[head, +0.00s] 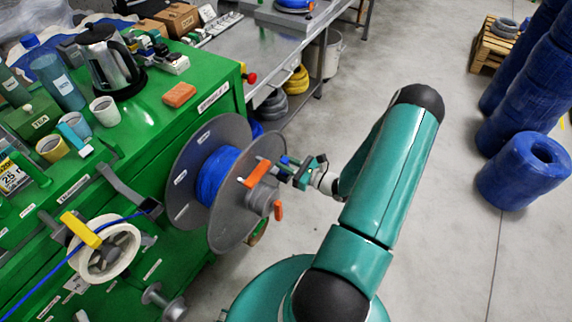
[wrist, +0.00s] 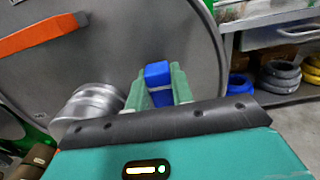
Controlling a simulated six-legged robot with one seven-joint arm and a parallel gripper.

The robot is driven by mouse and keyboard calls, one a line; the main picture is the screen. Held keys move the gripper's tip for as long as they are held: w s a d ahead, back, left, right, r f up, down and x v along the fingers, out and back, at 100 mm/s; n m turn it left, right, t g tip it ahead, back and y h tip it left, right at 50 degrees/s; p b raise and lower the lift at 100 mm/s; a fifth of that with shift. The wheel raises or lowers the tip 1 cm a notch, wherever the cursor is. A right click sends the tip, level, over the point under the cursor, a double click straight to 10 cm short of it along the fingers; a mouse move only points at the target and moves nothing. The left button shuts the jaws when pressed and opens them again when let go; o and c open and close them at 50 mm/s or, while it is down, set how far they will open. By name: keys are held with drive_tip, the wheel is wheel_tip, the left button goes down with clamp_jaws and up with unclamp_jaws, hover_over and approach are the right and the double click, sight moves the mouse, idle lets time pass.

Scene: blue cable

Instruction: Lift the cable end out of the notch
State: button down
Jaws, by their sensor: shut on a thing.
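A large reel with grey flanges (head: 235,205) and blue cable (head: 215,175) wound between them is mounted on the green bench's side. My gripper (head: 302,170) is at the right of the reel, by the near flange. In the wrist view, my gripper's green fingers (wrist: 158,92) are shut on the blue cable end (wrist: 158,75), which shows as a short blue piece between them. The grey flange fills the view behind it. The notch itself is not clearly visible, so I cannot tell whether the cable end is still in it.
An orange handle (head: 255,173) and a grey hub with orange tabs (head: 263,198) stick out from the flange close to my gripper. A white reel with a yellow handle (head: 105,250) is at lower left. The floor to the right (head: 470,250) is clear up to the blue coils (head: 523,172).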

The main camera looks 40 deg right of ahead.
drive_tip(key=shift+r, duration=2.35)
